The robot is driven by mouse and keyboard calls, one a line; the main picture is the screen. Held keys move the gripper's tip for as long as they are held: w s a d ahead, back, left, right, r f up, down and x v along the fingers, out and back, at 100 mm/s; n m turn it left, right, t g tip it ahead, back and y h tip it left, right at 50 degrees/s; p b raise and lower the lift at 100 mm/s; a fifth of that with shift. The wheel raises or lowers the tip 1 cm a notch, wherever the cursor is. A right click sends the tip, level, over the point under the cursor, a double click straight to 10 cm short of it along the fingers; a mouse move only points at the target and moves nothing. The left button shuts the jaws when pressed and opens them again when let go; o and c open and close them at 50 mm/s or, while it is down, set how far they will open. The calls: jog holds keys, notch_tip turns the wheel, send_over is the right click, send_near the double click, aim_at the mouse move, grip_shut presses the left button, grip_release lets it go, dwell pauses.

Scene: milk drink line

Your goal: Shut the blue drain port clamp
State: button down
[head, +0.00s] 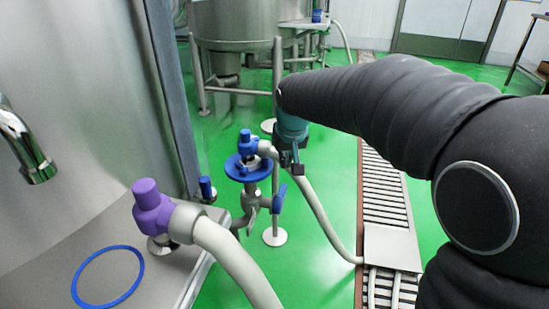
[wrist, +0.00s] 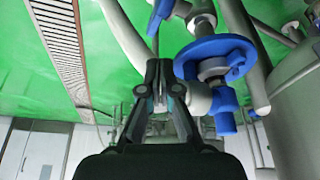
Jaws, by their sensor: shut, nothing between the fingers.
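The blue drain port clamp (head: 237,172) is a blue ring around the pipe joint below a hose end with a blue cap (head: 245,143). In the wrist view the clamp (wrist: 212,47) is right of my fingers, with a blue lug sticking out. I cannot tell whether the clamp is open or shut. My gripper (head: 290,167) is just right of the hose end in the head view. In the wrist view my gripper (wrist: 158,72) has its fingertips together and empty, close beside the hose end and apart from the clamp. Part of the clamp's far side is hidden.
A blue-handled valve (head: 279,198) is below the clamp. A pale hose (head: 323,210) hangs to the right. A purple-capped hose fitting (head: 153,208) stands at the front left near a loose blue ring (head: 108,277). A steel post (head: 276,100) rises behind.

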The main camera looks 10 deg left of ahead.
jog(key=w+d+v, duration=0.1)
jog(key=v, duration=0.8)
jog(key=s+d+f+m, duration=0.2)
jog(key=s+d+f, duration=0.1)
jog(key=s+d, duration=0.8)
jog(key=s+d+f+m+t+h, duration=0.1)
jog(key=s+d+f, duration=0.3)
jog(key=s+d, duration=0.7)
jog(key=s+m, duration=0.1)
jog(key=s, duration=0.1)
jog(key=shift+s+h, duration=0.3)
jog(key=shift+s, duration=0.05)
jog(key=shift+a, duration=0.1)
